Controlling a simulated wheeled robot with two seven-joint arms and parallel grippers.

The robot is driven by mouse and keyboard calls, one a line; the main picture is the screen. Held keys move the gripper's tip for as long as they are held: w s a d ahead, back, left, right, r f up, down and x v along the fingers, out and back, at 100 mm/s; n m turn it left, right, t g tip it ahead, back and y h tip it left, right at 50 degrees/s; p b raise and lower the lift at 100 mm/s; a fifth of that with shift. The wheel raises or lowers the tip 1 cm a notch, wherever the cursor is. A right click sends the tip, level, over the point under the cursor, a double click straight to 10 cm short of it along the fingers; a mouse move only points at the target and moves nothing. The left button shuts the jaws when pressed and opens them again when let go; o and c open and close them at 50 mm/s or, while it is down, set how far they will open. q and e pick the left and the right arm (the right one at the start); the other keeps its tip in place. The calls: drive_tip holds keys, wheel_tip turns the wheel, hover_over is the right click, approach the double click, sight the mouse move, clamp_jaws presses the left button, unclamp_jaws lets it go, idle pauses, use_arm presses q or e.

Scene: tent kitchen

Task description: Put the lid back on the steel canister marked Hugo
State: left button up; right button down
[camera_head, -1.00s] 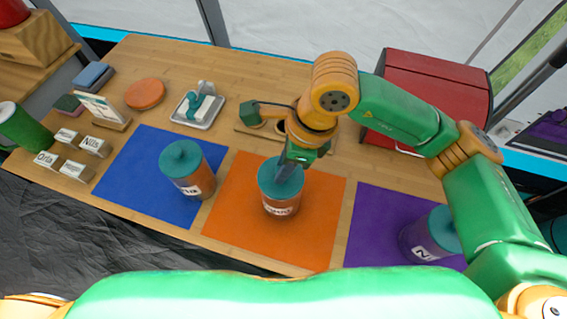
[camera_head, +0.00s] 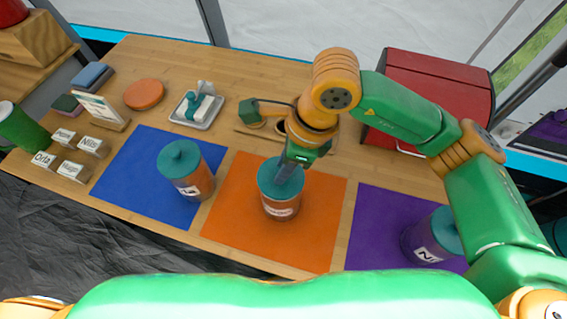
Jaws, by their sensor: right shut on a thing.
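A steel canister (camera_head: 281,208) with a white label stands upright on the orange mat (camera_head: 240,226); its label is too small to read surely. A teal lid (camera_head: 277,185) sits at its top; I cannot tell if it is fully seated. My right gripper (camera_head: 286,174) points down from above and is shut on this lid, hiding its middle. A second canister (camera_head: 192,187) with a teal lid stands on the blue mat (camera_head: 128,175). A third canister (camera_head: 424,245) with a teal lid stands on the purple mat (camera_head: 372,225), partly behind my arm. My left gripper is not in view.
Small name cards (camera_head: 72,170) stand at the left, near a green cylinder (camera_head: 22,128). A tray (camera_head: 197,112), an orange disc (camera_head: 145,94) and a red box (camera_head: 425,88) stand along the back. The wood between the mats is clear.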

drive_tip(key=shift+c, duration=0.6)
unclamp_jaws()
drive_tip(key=shift+r, duration=0.1)
drive_tip(key=shift+r+p, duration=2.15)
drive_tip(key=shift+r, duration=1.25)
clamp_jaws()
drive_tip(key=shift+f, duration=0.1)
